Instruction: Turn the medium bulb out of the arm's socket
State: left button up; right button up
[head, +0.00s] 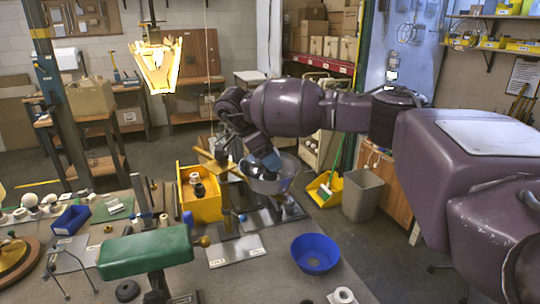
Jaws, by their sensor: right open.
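My right gripper (264,158) is open, fingers pointing down, at the upper part of a lamp stand near the middle of the head view. A brass-coloured lamp arm (217,158) slants beside it, just to the left. A grey, bowl-like shade (285,178) is just below and behind the fingers. The medium bulb and the socket cannot be made out; the gripper and shade may hide them. Several white round bulbs (31,200) stand at the table's left side. My left gripper is not in view.
A yellow bin (205,208) with parts stands left of the lamp stand. A blue bowl (315,253) sits at the table's right edge. A green padded piece (146,251) stands in front. A blue tray (71,219) lies at the left. A grey waste bin (362,195) stands on the floor.

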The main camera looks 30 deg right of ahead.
jog(key=c, duration=0.7)
jog(key=shift+o, duration=0.2)
jog(key=n+t, duration=0.2)
jog(key=n, duration=0.2)
jog(key=shift+h, duration=0.3)
jog(key=shift+n+t, duration=1)
jog(key=shift+n, duration=0.5)
jog(key=shift+n+t+b, duration=0.4)
jog(key=shift+n+t, duration=0.1)
jog(key=shift+n, duration=0.4)
jog(key=n+t+y, duration=0.1)
jog(key=n, duration=0.1)
jog(key=n+t+y, duration=0.1)
jog(key=n, duration=0.2)
jog(key=shift+r+b, duration=0.1)
jog(key=shift+b, duration=0.25)
jog(key=shift+t, duration=0.3)
